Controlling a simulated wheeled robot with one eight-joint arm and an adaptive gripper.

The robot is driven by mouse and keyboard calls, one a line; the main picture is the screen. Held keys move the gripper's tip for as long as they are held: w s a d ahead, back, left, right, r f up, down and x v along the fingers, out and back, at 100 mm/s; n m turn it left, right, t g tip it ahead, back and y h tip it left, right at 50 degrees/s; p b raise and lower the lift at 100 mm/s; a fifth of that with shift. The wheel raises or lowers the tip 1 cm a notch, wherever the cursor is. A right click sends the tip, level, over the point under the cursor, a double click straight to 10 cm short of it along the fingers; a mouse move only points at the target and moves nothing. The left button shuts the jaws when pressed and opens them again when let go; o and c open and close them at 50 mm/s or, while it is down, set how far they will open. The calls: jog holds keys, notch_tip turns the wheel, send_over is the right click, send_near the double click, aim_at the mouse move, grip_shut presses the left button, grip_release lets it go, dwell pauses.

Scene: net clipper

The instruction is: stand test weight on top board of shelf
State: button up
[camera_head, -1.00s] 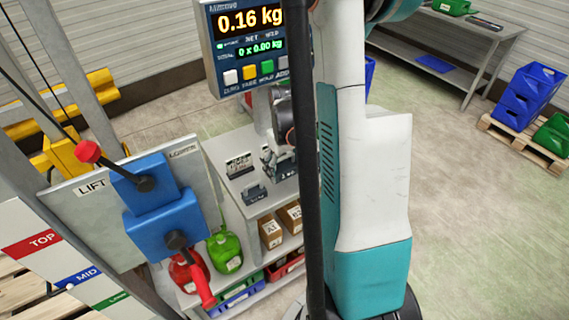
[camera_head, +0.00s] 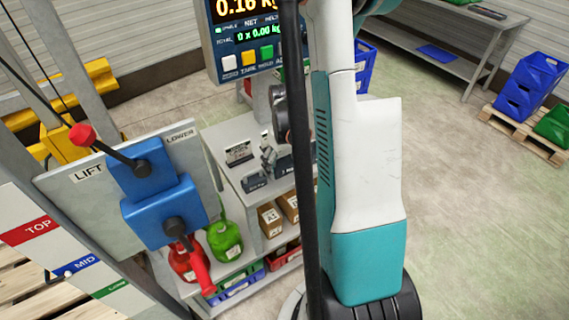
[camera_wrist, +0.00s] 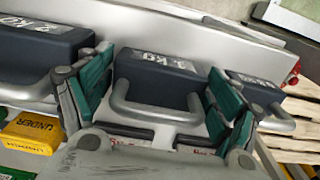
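Several dark grey test weights with silver bar handles stand in a row. In the wrist view, the middle weight (camera_wrist: 158,78) lies between the two fingers of my gripper (camera_wrist: 158,105), with its handle in the gap. The green-padded fingers are spread, one at each end of the handle; whether they touch it I cannot tell. Parts of a weight show at left (camera_wrist: 40,50) and another at right (camera_wrist: 258,88). In the head view, a small weight (camera_head: 256,184) is on the shelf's top board (camera_head: 225,135); my arm hides part of the row.
A scale display (camera_head: 250,40) stands behind the shelf. A lift panel (camera_head: 85,200) with levers is at left. A green jug (camera_head: 224,241), a red jug (camera_head: 186,262) and brown boxes (camera_head: 270,219) are below the top board. Open floor lies at right.

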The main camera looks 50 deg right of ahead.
aim_at(285, 154)
jog(key=shift+r, duration=0.1)
notch_tip(285, 154, up, 12)
jog(key=p, duration=0.3)
dwell(0.4)
